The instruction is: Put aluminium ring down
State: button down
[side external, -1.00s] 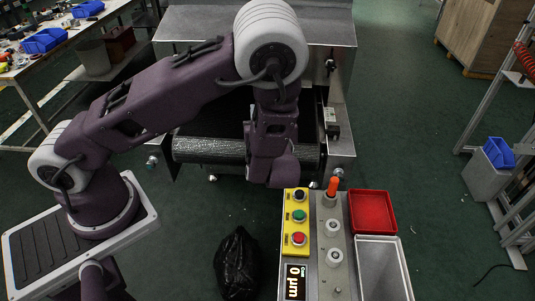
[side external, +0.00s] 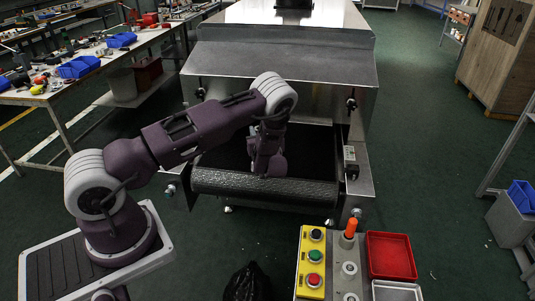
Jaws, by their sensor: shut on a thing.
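My gripper (side external: 264,172) is at the end of my arm, pointing down over the front of the dark conveyor belt, near its front roller (side external: 262,185). It is shut, but the wrist hides its fingers and I cannot make out the aluminium ring in it. I cannot tell whether the gripper or its load touches the belt. Pale round fittings (side external: 349,268) show on the grey panel at front right; I cannot tell whether any is a loose ring.
The metal dryer hood (side external: 280,65) stands behind my arm. A yellow button box (side external: 312,262), an orange-topped post (side external: 350,228), a red tray (side external: 391,257) and a grey tray (side external: 397,292) are at front right. A black bag (side external: 247,283) lies on the floor.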

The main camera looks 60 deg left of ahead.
notch_tip(320, 180, down, 9)
dwell(0.3)
jog(key=c, duration=1.1)
grip_release()
jog(key=shift+f, duration=0.15)
